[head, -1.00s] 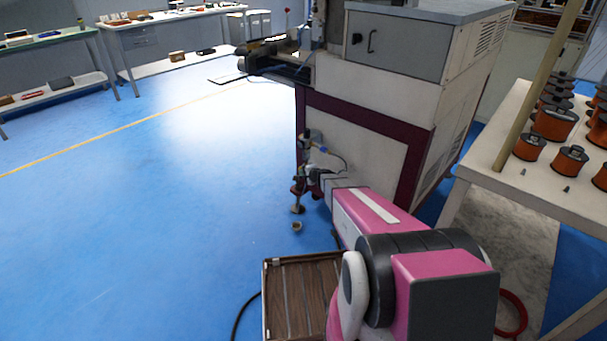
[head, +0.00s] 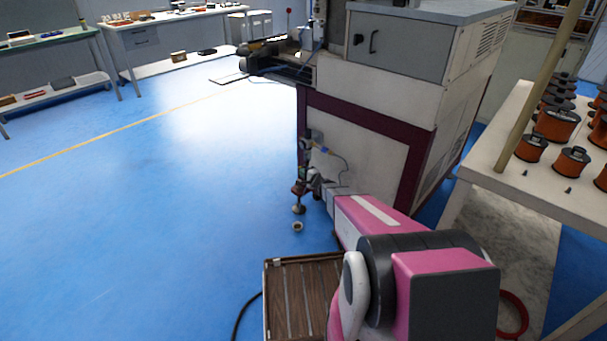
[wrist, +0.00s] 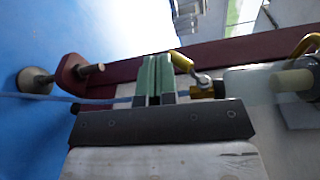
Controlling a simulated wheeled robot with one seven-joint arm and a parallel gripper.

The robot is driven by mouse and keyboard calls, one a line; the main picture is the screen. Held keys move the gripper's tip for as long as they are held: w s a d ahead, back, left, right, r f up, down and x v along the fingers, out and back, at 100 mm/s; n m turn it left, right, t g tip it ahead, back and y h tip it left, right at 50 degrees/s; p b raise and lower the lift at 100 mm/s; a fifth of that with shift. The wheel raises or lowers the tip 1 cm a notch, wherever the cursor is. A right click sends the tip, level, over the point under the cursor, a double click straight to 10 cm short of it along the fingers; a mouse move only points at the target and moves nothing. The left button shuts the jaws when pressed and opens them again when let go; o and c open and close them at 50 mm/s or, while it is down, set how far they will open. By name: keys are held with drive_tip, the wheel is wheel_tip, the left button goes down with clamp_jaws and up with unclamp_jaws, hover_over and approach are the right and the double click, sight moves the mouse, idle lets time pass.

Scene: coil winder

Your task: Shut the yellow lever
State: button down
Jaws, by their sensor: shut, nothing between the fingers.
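The yellow lever (wrist: 181,61) shows in the wrist view, just to the right of my fingertips. It slants down to a metal pivot on a small brass valve body (wrist: 207,91). My gripper (wrist: 154,80) is shut and empty, with its two green fingers together. The fingers stand close beside the lever; I cannot tell if they touch it. They overlap the dark red frame of the machine (wrist: 125,72) in the picture.
A machine foot (wrist: 33,80) and a dark red bracket (wrist: 74,72) lie left of my fingers. A pale cylindrical fitting (wrist: 292,80) is on the right. A table with orange coils (head: 490,165) stands right of my arm. The blue floor (head: 150,220) is open at left.

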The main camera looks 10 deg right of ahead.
drive_tip(key=shift+w+a, duration=0.35)
drive_tip(key=shift+w, duration=0.05)
idle(0.4)
idle(1.3)
